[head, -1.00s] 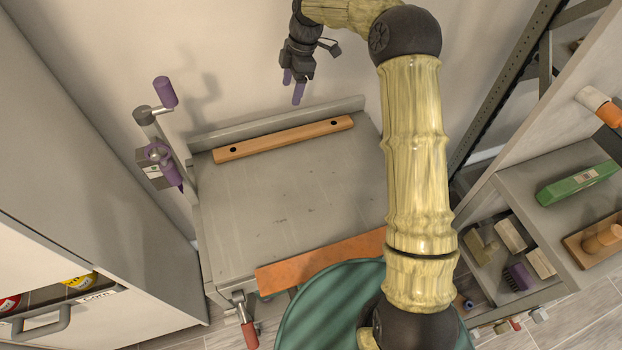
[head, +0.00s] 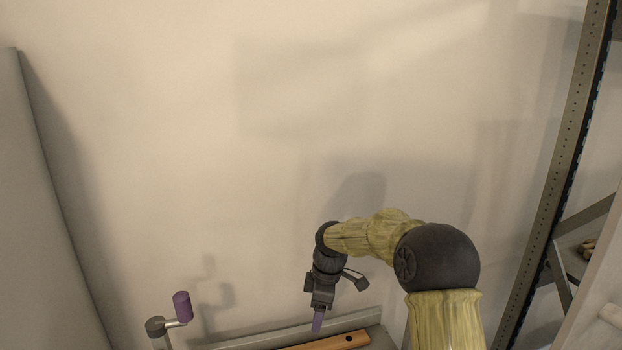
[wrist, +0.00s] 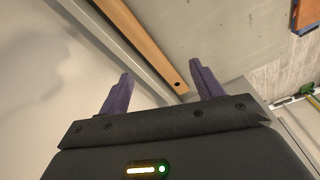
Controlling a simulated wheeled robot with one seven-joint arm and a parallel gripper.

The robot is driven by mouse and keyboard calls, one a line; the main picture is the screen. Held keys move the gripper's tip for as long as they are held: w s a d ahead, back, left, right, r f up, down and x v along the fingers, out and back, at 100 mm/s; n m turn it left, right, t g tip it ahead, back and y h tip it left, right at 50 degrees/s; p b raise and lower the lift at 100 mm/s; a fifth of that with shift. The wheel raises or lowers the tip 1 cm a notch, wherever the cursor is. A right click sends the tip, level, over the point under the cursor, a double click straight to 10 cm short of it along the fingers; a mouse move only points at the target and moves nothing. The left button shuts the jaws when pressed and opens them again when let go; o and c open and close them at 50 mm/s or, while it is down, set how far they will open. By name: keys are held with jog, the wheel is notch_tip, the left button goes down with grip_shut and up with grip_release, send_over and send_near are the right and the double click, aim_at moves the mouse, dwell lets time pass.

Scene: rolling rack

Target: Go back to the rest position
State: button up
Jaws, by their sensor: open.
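My gripper (head: 317,322) hangs from my bent arm above the back of the workbench, fingers pointing down. In the wrist view my gripper (wrist: 160,90) shows two purple fingers spread apart with nothing between them. A wooden bar (head: 330,341) with a dark hole lies along the bench's back edge, below the gripper. The bar also shows in the wrist view (wrist: 148,45), beyond the fingers and apart from them. Most of the bench is below the head view's lower edge.
A crank with a purple handle (head: 182,307) stands at the bench's left. A grey cabinet (head: 40,220) is at the far left. A perforated metal rack post (head: 560,160) rises at the right. The bare wall (head: 260,130) is behind my arm, and the space above the gripper is clear.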

jog(key=s+d+r+m+t+p, duration=0.1)
jog(key=s+d+m, duration=0.3)
jog(key=s, duration=0.4)
jog(key=s+d+r+m+h+p, duration=0.1)
jog(key=s+d+m, duration=0.4)
jog(key=s+m, duration=0.2)
jog(key=s+d+r+m+t+p, duration=0.1)
jog(key=s+d+m, duration=0.3)
jog(key=s, duration=0.5)
jog(key=shift+s+d+r+m+t+h, duration=0.2)
jog(key=shift+s+r+m+t+h, duration=0.15)
jog(key=shift+m, duration=0.55)
